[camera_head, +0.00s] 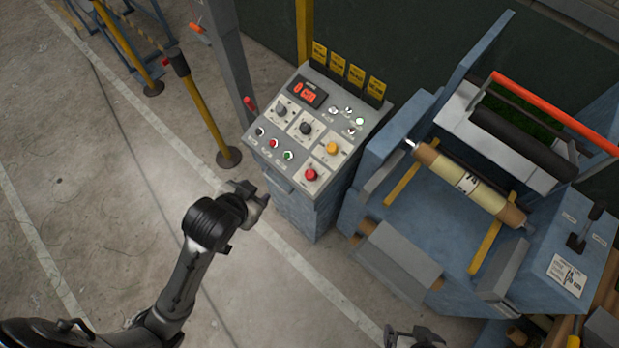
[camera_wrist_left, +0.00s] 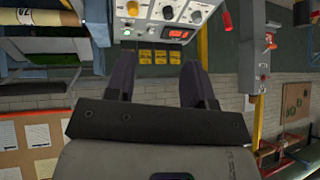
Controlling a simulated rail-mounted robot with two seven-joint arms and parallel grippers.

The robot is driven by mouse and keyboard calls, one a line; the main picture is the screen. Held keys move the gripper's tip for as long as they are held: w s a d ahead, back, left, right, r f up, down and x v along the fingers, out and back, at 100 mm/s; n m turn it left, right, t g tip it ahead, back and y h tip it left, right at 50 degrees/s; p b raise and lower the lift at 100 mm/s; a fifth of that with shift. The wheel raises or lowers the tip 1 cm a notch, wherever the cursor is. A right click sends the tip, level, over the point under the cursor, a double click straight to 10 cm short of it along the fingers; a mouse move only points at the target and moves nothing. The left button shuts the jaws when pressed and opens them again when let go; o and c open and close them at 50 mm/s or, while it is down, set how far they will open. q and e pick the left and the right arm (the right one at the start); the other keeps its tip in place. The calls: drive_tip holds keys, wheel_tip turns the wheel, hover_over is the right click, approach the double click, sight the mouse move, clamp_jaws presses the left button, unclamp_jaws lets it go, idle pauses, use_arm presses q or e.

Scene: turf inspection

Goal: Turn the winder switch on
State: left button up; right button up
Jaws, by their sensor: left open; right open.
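The grey control panel (camera_head: 268,165) stands in the middle of the head view, with a red display (camera_head: 305,93) on its sloped face. The labels are too small to read, so I cannot tell which is the winder switch. My left gripper (camera_head: 257,196) is open and empty, in front of the panel's lower left side, apart from it. In the left wrist view the open fingers (camera_wrist_left: 158,75) point towards the panel (camera_wrist_left: 150,30). My right gripper (camera_head: 414,336) is open at the bottom edge.
A blue machine with a roll (camera_head: 468,183) and an orange bar (camera_head: 555,112) stands to the panel's right. A black lever (camera_head: 578,238) sits on its right-hand box. Yellow posts (camera_head: 208,108) and a grey post (camera_head: 232,60) stand left.

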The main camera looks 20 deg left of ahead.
use_arm(q)
drive_tip(key=shift+o, duration=1.3)
drive_tip(key=w+d+r+m+t+b, duration=0.2)
drive_tip(key=w+r+b, duration=0.3)
drive_tip(key=w, duration=0.7)
drive_tip(key=shift+w+r+m+t+b, duration=0.15)
drive_tip(key=shift+r+m+t+b, duration=0.15)
drive_tip(key=shift+t+b, duration=0.45)
drive_tip(key=m+b, duration=0.2)
drive_tip(key=b, duration=0.3)
hover_over(309, 174)
drive_tip(key=a, duration=0.1)
wheel_tip(309, 174, down, 6)
drive_tip(key=w+a+g+b, duration=0.1)
drive_tip(key=w+a+g, duration=0.1)
drive_tip(key=w+g, duration=0.15)
drive_tip(key=s+d+f+n+g, duration=0.1)
drive_tip(key=f+n+g, duration=0.1)
drive_tip(key=f, duration=0.6)
drive_tip(key=s+d+f+n+g+h, duration=0.1)
drive_tip(key=f+n+g, duration=0.2)
drive_tip(key=f, duration=0.6)
drive_tip(key=s+d+f+n+g+h, duration=0.1)
drive_tip(key=f+n+g, duration=0.1)
drive_tip(key=f+n, duration=0.3)
drive_tip(key=shift+s+f+g+b, duration=0.2)
drive_tip(key=shift+f+g+b, duration=0.15)
drive_tip(key=shift+f, duration=1.4)
